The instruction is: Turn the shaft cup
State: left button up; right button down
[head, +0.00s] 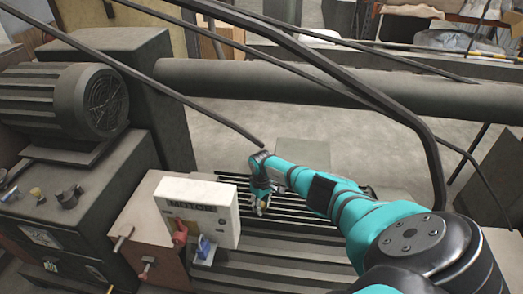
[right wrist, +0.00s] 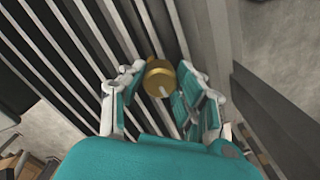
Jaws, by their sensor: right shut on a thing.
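The shaft cup (right wrist: 160,78) is a round brass-coloured piece with a pale thin pin at its near side, in the middle of the right wrist view. My right gripper (right wrist: 160,72) has its fingers on both sides of the cup and is shut on it. In the head view my right gripper (head: 261,206) points down at the dark slats, and a small yellowish bit of the cup shows by its fingertips. The gripper hides most of the cup there. My left gripper is not in view.
Dark slats (head: 300,246) lie below. A large motor (head: 62,98) is at left, a thick pipe (head: 300,84) runs behind, and dark bars cross above my arm.

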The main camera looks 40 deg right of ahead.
aim_at(262, 204)
jog(key=shift+w+d+r, duration=0.1)
jog(key=shift+w, duration=0.05)
dwell(0.3)
jog(key=c, duration=1.2)
grip_release()
jog(key=shift+o, duration=1.3)
jog(key=shift+a, duration=0.2)
jog(key=shift+a+r, duration=0.25)
jog(key=shift+r, duration=0.1)
jog(key=shift+d+r, duration=0.2)
jog(key=shift+r, duration=0.35)
notch_tip(262, 204, up, 10)
jog(key=shift+d, duration=0.2)
